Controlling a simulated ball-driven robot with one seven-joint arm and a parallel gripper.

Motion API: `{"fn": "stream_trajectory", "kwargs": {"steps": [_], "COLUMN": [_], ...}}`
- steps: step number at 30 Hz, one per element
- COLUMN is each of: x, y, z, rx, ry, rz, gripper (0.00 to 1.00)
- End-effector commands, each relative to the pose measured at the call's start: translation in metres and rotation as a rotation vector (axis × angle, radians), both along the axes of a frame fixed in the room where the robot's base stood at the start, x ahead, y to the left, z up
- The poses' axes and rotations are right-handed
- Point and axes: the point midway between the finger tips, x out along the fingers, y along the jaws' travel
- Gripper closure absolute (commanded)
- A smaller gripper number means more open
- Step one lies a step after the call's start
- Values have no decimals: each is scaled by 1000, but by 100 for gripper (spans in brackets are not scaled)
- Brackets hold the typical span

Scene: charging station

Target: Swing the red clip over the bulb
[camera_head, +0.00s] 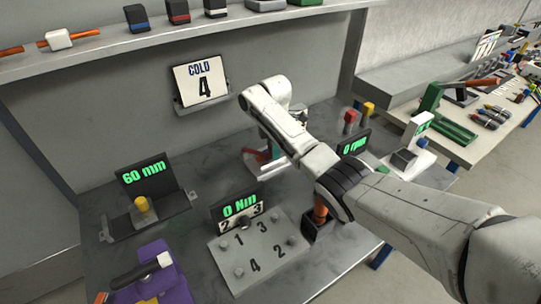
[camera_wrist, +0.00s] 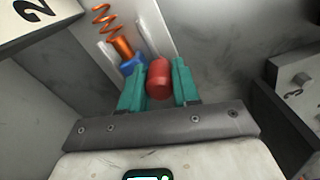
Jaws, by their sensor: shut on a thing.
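The red clip (camera_wrist: 159,78) shows as a rounded red piece between the two teal fingers of my gripper (camera_wrist: 157,70) in the wrist view. My gripper is shut on it. In the head view, a red part (camera_head: 255,156) shows on a pale stand (camera_head: 252,167) at the back of the bench, with my arm covering much of that spot. In the wrist view, an orange coil (camera_wrist: 108,20) with a blue collar (camera_wrist: 132,64) lies up and left of the clip, close to the left finger. I cannot tell for certain which part is the bulb.
Left of the stand is a numbered grey plate (camera_head: 235,258) with a "0 Nm" display (camera_head: 239,207). A "60 mm" display (camera_head: 144,173) stands left. A white device (camera_head: 411,145) stands right.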

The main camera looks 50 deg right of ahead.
Motion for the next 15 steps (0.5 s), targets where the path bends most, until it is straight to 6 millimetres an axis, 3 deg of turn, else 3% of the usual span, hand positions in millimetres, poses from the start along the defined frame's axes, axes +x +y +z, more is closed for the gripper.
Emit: {"fn": "stream_trajectory", "kwargs": {"steps": [15], "x": [7], "y": [-14], "z": [0], "rx": [-1], "ry": [-2], "rz": [143], "gripper": [100]}}
